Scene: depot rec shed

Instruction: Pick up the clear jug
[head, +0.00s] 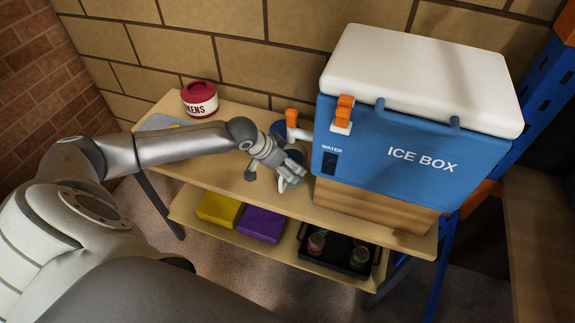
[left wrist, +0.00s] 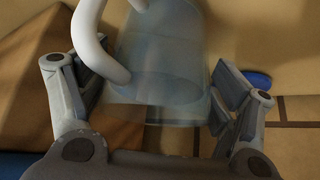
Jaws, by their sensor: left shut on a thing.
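The clear jug (left wrist: 160,45) is see-through and bluish, with a thick white handle (left wrist: 88,38) on its left side in the left wrist view. My left gripper (left wrist: 158,78) has a finger on each side of the jug and is shut on it. In the head view my left gripper (head: 288,172) is over the front of the upper shelf, left of the ice box. The jug is hard to make out there, mostly behind the gripper. Whether its base touches the shelf I cannot tell. My right gripper is not in view.
A blue ice box (head: 375,150) with white lid and orange taps stands on a wooden block (head: 365,203). A red and white tin (head: 200,99) stands at the back left of the shelf (head: 225,177). Yellow (head: 219,209) and purple (head: 261,224) items and a black tray (head: 338,269) are below.

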